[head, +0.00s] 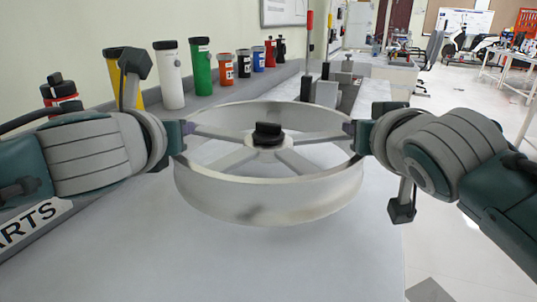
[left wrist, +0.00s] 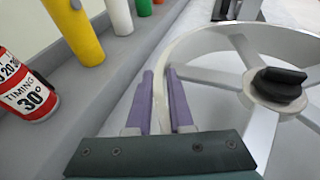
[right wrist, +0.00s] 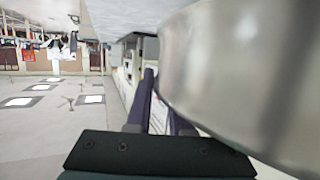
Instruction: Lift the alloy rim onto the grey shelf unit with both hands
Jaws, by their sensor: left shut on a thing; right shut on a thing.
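The alloy rim (head: 265,200) is a wide silver ring with spokes and a black knob (head: 267,132) at its hub. It is roughly level over the pale worktop (head: 200,265); I cannot tell whether it touches it. My left gripper (head: 186,129) is shut on the rim's left edge, and its purple fingers (left wrist: 160,95) sit at the rim wall in the left wrist view. My right gripper (head: 350,129) is shut on the rim's right edge; the rim wall (right wrist: 235,75) fills much of the right wrist view. I cannot make out the grey shelf unit for certain.
Yellow, white and green bottles (head: 201,65) and smaller coloured containers stand on a grey ledge behind and left. Grey blocks (head: 328,92) and upright rods stand behind the rim. Open floor (head: 455,250) lies to the right of the worktop.

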